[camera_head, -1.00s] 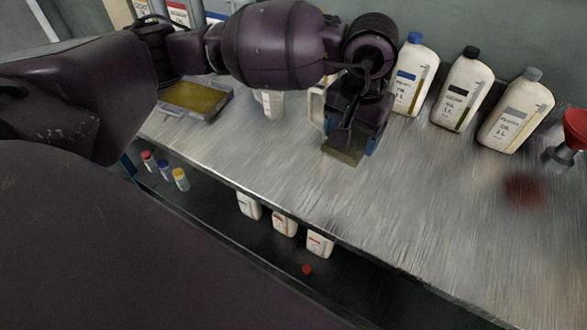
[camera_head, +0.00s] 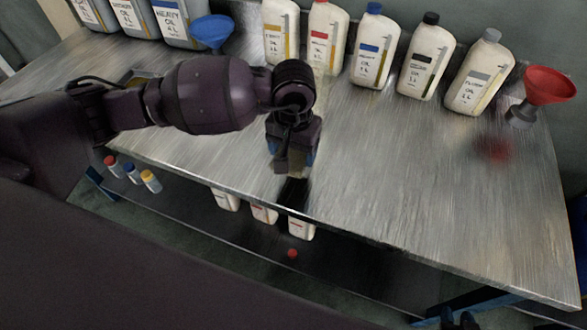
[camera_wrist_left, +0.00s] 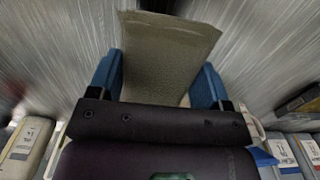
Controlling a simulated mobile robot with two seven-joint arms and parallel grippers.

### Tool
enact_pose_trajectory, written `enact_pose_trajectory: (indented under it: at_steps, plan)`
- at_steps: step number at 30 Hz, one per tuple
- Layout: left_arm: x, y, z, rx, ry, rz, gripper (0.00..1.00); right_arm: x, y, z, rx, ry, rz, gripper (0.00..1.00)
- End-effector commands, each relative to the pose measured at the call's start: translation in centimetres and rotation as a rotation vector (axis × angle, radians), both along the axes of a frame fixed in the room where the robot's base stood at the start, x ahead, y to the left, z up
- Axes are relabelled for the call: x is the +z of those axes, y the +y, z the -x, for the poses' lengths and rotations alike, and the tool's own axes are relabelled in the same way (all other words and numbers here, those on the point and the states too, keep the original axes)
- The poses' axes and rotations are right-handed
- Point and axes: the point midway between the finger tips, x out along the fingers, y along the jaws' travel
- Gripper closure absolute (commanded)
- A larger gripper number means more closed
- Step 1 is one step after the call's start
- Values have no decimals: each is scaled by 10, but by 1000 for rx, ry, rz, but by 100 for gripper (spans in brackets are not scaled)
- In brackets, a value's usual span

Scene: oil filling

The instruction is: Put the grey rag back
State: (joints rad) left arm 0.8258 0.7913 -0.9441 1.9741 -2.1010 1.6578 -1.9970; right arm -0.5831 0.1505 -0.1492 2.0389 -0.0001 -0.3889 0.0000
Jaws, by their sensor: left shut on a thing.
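The grey rag (camera_wrist_left: 165,55) hangs flat between the two blue fingers of my left gripper (camera_wrist_left: 160,85) in the left wrist view. In the head view my left gripper (camera_head: 291,165) is over the front part of the metal table (camera_head: 390,165), pointing down. The rag is mostly hidden there by the gripper. My left gripper is shut on the rag. A dark two-pronged shape at the bottom edge of the head view looks like my right gripper (camera_head: 460,320); its jaws are unclear.
A row of white oil bottles (camera_head: 375,50) stands along the back. A red funnel (camera_head: 548,86) is at the right and a blue funnel (camera_head: 212,30) at the back left. Bottles (camera_head: 264,213) and small capped vials (camera_head: 150,180) sit on the lower shelf.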

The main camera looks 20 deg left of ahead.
Motion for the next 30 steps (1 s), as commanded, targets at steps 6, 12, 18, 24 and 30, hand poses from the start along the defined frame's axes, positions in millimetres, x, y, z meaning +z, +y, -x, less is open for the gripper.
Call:
enact_pose_trajectory:
  at_steps: [6, 12, 18, 24, 30]
  plan:
    - [-29, 0, 0, 0, 1, 1, 47, -3, 1, -1, -1, 3, -2, 69]
    - [-39, 0, 0, 1, 1, 0, 47, -4, 3, -2, -3, 2, -8, 69]
    - [-67, 0, 1, 2, 4, 1, 47, -7, 4, -1, -3, 6, -9, 69]
    - [-75, 0, 0, -1, -1, 0, 47, -6, 4, -3, -1, 2, -9, 69]
    - [-76, 0, 0, -1, -1, -1, 47, -6, 3, -4, 3, 1, -4, 69]
